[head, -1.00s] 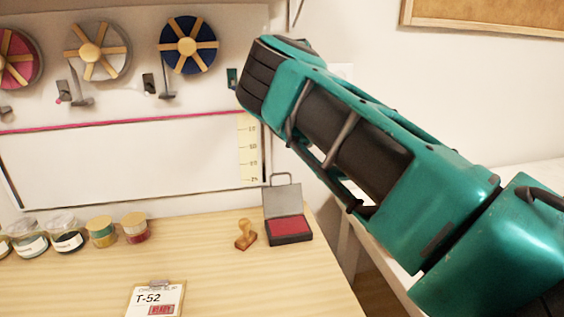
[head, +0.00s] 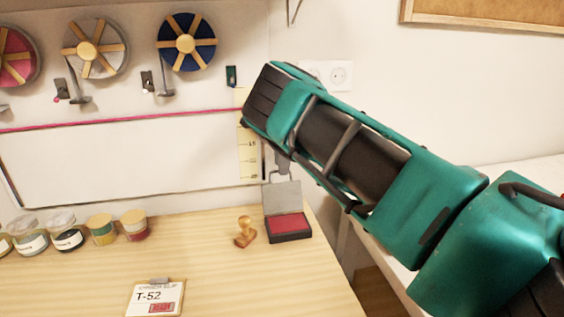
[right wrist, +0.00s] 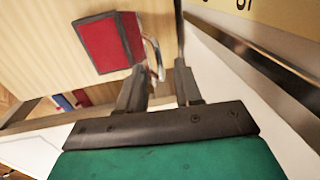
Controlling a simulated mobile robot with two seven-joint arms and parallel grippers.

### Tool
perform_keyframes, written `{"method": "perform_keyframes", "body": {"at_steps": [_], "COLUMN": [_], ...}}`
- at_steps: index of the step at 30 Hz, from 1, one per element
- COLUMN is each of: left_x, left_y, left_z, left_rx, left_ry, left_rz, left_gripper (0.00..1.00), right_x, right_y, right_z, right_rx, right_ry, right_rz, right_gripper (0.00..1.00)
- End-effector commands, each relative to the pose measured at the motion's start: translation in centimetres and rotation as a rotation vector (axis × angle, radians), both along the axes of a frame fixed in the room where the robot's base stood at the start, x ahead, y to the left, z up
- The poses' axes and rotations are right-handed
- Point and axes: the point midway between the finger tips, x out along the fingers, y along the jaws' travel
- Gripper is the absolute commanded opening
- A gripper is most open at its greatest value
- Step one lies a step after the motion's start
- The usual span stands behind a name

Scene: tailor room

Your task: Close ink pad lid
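The ink pad (head: 288,227) stands at the back right of the wooden table, with a red pad in a dark base. Its grey lid (head: 283,196) stands open, roughly upright at the rear. The red pad (right wrist: 100,43) also shows in the right wrist view, with the lid's pale edge beside it. My right gripper (head: 281,165) is just above and behind the lid, near its top handle, partly hidden by my arm. In the right wrist view my right gripper (right wrist: 160,75) has its fingers apart, with the lid's handle end near the gap; contact cannot be told. My left gripper is out of view.
A wooden stamp (head: 244,232) stands just left of the ink pad. A T-52 clipboard (head: 155,298) lies at the front. Several jars (head: 66,232) line the left. The wall board (head: 120,165) is close behind the table.

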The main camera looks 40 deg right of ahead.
Motion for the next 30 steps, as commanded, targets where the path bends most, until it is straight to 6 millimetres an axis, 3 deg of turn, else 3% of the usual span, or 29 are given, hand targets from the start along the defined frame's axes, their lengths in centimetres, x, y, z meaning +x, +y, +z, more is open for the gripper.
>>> {"method": "perform_keyframes", "body": {"at_steps": [11,22,30], "left_x": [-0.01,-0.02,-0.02], "left_y": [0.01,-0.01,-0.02], "left_z": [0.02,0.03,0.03], "left_rx": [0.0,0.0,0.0], "left_ry": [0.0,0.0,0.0], "left_rz": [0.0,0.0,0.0], "left_gripper": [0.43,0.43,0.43], "right_x": [0.08,0.08,0.09], "right_y": [-0.04,-0.03,-0.03], "right_z": [-0.64,-0.61,-0.6], "right_rx": [0.001,0.0,0.0], "right_ry": [-0.001,-0.001,-0.001], "right_rz": [-0.001,-0.001,0.0], "right_gripper": [0.34,0.0,0.0]}}
